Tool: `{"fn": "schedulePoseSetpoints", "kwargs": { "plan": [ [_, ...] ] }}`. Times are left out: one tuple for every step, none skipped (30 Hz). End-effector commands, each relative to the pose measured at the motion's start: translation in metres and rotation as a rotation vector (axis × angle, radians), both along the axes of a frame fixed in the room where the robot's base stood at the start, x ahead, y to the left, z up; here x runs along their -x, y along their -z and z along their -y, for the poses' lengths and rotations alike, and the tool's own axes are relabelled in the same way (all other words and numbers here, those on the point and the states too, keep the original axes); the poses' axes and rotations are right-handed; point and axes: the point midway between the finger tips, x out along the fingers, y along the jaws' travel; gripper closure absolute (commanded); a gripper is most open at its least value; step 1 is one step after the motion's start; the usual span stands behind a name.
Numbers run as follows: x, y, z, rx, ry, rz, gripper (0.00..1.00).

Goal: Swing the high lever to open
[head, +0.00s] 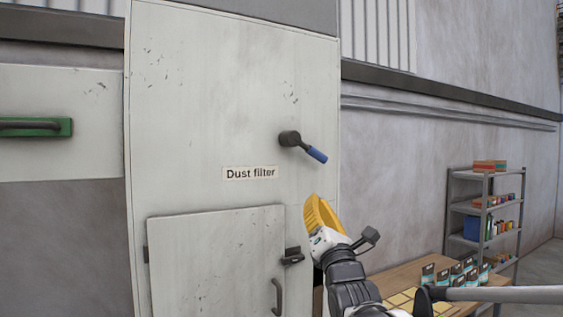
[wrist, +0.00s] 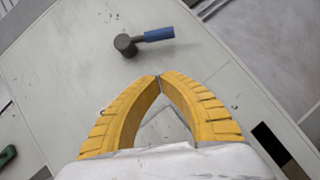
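The high lever (head: 304,147) sits on the upper right of a pale cabinet door marked "Dust filter". It has a dark round hub and a blue grip that points right and slightly down. It also shows in the wrist view (wrist: 148,38), beyond my fingertips. My gripper (head: 312,198) has yellow ribbed fingers and is below the lever's grip, apart from it. In the wrist view its fingertips (wrist: 159,78) meet, with nothing seen between them.
A lower hatch (head: 215,260) has a dark latch (head: 292,256) and a handle (head: 277,297). A green plate with a dark handle (head: 36,127) is at left. A wooden table (head: 405,274) with small packets and a shelf rack (head: 487,207) stand at right.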

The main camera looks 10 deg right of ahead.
Motion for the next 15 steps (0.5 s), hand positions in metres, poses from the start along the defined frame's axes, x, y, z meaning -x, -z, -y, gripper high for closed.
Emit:
{"fn": "schedulePoseSetpoints", "kwargs": {
  "plan": [
    [0.000, 0.000, 0.000, -0.001, 0.000, 0.000, 1.00],
    [0.000, 0.000, 0.000, -0.001, -0.001, -0.001, 1.00],
    [0.000, 0.000, 0.000, -0.001, 0.000, -0.001, 1.00],
    [0.000, 0.000, 0.000, -0.001, 0.000, -0.001, 1.00],
    [-0.001, 0.000, 0.000, -0.001, 0.000, -0.001, 1.00],
    [-0.002, -0.001, 0.000, -0.002, -0.001, -0.001, 1.00],
    [-0.004, -0.002, 0.000, -0.002, -0.001, -0.001, 1.00],
    [-0.006, -0.004, 0.000, -0.002, -0.001, -0.001, 1.00],
    [-0.010, -0.006, 0.000, -0.002, -0.001, -0.002, 1.00],
    [-0.014, -0.009, 0.000, -0.002, -0.001, -0.002, 1.00],
    [-0.018, -0.011, 0.000, -0.002, -0.001, -0.002, 1.00],
    [-0.025, -0.015, 0.000, -0.002, -0.002, -0.002, 1.00],
    [-0.030, -0.018, 0.000, -0.002, -0.002, -0.002, 1.00],
    [-0.036, -0.021, 0.000, -0.002, -0.002, -0.002, 1.00],
    [-0.043, -0.026, 0.000, -0.002, -0.002, -0.002, 1.00]
  ]
}}
